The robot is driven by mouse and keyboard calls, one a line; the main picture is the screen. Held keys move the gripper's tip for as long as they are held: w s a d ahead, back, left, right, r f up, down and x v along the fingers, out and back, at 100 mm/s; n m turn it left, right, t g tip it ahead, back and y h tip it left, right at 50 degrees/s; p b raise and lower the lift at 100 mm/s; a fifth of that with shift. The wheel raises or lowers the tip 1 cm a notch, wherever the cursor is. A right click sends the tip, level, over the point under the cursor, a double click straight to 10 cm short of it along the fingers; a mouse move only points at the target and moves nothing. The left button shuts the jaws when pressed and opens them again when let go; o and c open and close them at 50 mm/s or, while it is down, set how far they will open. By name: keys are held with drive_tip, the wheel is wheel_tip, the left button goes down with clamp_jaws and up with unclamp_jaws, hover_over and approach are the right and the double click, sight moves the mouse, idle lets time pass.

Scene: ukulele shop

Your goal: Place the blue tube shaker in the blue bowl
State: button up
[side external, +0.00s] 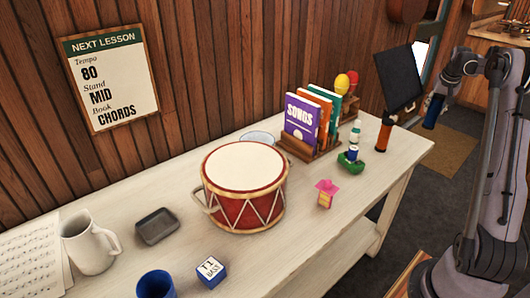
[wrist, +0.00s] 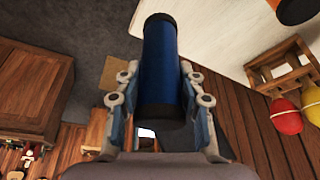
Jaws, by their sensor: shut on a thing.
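The blue tube shaker (wrist: 160,62), with black ends, is between the fingers of my gripper (wrist: 158,95) in the wrist view. My gripper is shut on it. In the side view the tube (side external: 435,110) hangs tilted in the air beyond the table's right end, and my gripper (side external: 445,88) is above it. A deep blue, round, open vessel (side external: 155,285) stands at the table's front edge, cut off by the picture's bottom. A pale blue rim (side external: 257,137) shows behind the drum, which hides most of it. I cannot tell for certain which is the blue bowl.
A red drum (side external: 244,190) stands mid-table. An orange tube (side external: 384,135) stands upright near the right end. A book rack (side external: 325,148), a green toy (side external: 351,160), a pink item (side external: 326,193), a lettered block (side external: 211,269), a dark tray (side external: 157,226) and a white pitcher (side external: 88,243) are around.

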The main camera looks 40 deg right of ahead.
drive_tip(key=w+a+r+n+t+y, duration=0.1)
drive_tip(key=w+a+n, duration=0.1)
drive_tip(key=w+a, duration=0.45)
drive_tip(key=w+a+r+n, duration=0.2)
drive_tip(key=w+a+n, duration=0.1)
drive_tip(key=a, duration=0.7)
drive_tip(key=w+a+r+n+t+y, duration=0.1)
drive_tip(key=w+a+n, duration=0.1)
drive_tip(key=w+a, duration=0.5)
drive_tip(key=s+a+f+n, duration=0.2)
drive_tip(key=a, duration=2.8)
drive_tip(key=w+d+f, duration=0.1)
drive_tip(key=w+d, duration=0.1)
drive_tip(key=w, duration=1.1)
drive_tip(key=w+d+f, duration=0.2)
drive_tip(key=w, duration=1.2)
drive_tip(key=shift+s+a+f, duration=0.1)
drive_tip(key=shift+f, duration=2.15)
drive_tip(key=shift+s+f, duration=0.1)
drive_tip(key=shift+f, duration=2.1)
drive_tip(key=shift+f, duration=0.15)
